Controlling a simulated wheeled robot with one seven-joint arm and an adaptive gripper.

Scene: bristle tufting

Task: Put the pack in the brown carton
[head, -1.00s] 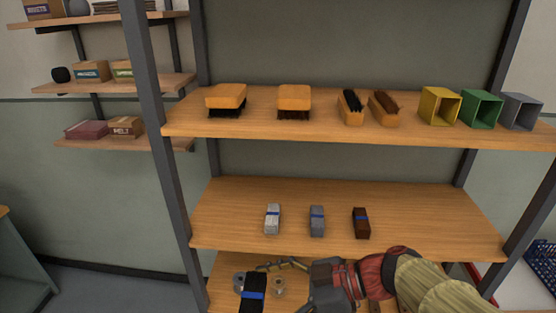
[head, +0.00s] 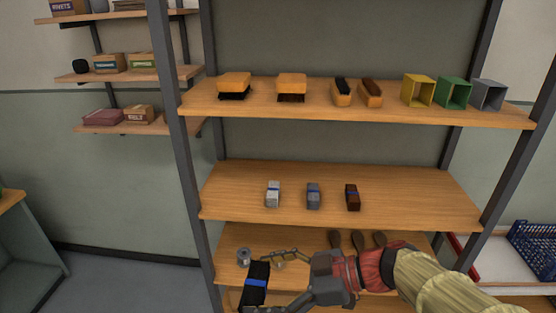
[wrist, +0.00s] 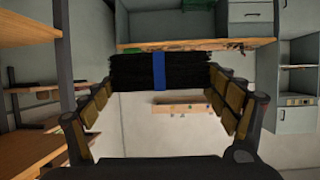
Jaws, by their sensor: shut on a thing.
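The pack is a black bundle of bristles with a blue band. In the head view the black pack (head: 256,285) is at the lower left, in front of the shelf rack. My gripper (head: 270,280) is shut on it. In the wrist view the pack (wrist: 120,72) lies crosswise between the two fingers of my gripper (wrist: 160,85), with a finger at each end. No brown carton that I can identify as the task's carton shows; small brown labelled boxes (head: 109,63) stand on the wall shelves at the upper left.
A rack (head: 330,222) holds white, grey and brown packs on its middle shelf, brushes and coloured open boxes above. A blue crate (head: 535,245) is at the right. Open floor (head: 125,285) is at the lower left.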

